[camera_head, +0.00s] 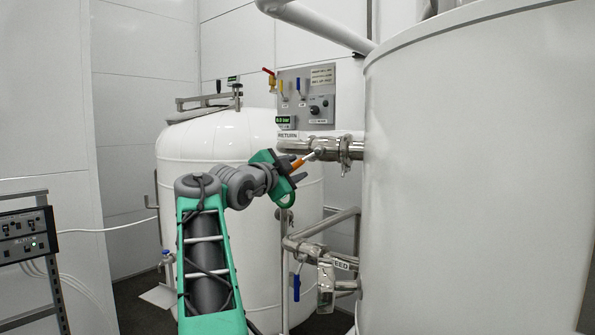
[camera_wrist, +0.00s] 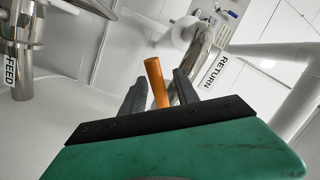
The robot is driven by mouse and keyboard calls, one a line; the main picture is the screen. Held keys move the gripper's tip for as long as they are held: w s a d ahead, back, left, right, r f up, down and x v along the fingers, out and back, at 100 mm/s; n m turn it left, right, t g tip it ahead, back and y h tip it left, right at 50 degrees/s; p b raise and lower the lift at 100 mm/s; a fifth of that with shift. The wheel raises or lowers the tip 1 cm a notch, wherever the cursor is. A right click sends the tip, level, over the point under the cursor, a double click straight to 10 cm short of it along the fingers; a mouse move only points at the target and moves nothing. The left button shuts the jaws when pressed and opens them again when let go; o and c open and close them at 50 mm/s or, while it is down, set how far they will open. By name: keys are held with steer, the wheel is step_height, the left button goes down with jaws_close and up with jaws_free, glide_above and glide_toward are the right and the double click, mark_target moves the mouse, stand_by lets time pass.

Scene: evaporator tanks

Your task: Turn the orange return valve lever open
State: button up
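The orange return valve lever (camera_head: 298,163) slants up to the right to a steel valve on the pipe labelled RETURN (camera_head: 318,143). In the wrist view the lever (camera_wrist: 157,84) stands between the two dark fingers, its rounded end showing. My gripper (camera_head: 290,163), green with grey fingers, is at the lever's lower left end. In the wrist view my gripper (camera_wrist: 159,90) has its fingers spread on either side of the lever, with narrow gaps. Contact with the lever is not clear. The wrist view also shows the RETURN label (camera_wrist: 215,70) at right.
A large white tank (camera_head: 480,170) fills the right. A smaller white tank (camera_head: 215,150) stands behind my arm. A control panel (camera_head: 307,97) with small levers is above the return pipe. Below is the FEED pipe with a blue lever (camera_head: 296,287). A black control box (camera_head: 27,236) is at left.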

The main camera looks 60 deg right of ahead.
steer(key=a+b, duration=0.1)
steer(key=a, duration=0.5)
steer(key=shift+s+a, duration=0.1)
